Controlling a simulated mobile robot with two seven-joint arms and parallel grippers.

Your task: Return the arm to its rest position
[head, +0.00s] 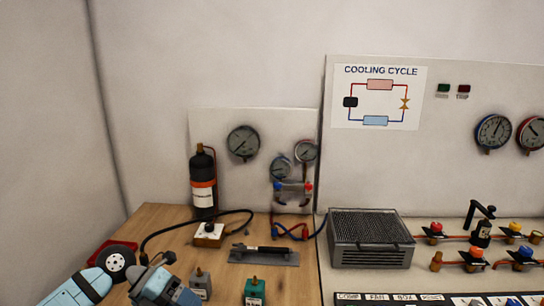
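My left arm comes in at the lower left with light blue links. Its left gripper (156,262) is at the bottom edge, over the near left part of the wooden bench (165,218). The fingers are small, dark and partly cut off, so I cannot tell whether they are open or shut, and I see nothing clearly held. My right gripper is not in view.
A red and black round device (118,260) and a black hose lie close to the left arm. A black cylinder (203,185), a dark tool on a tray (265,254), and grey (201,285) and green (255,292) blocks stand nearby. A grilled box (370,238) is right.

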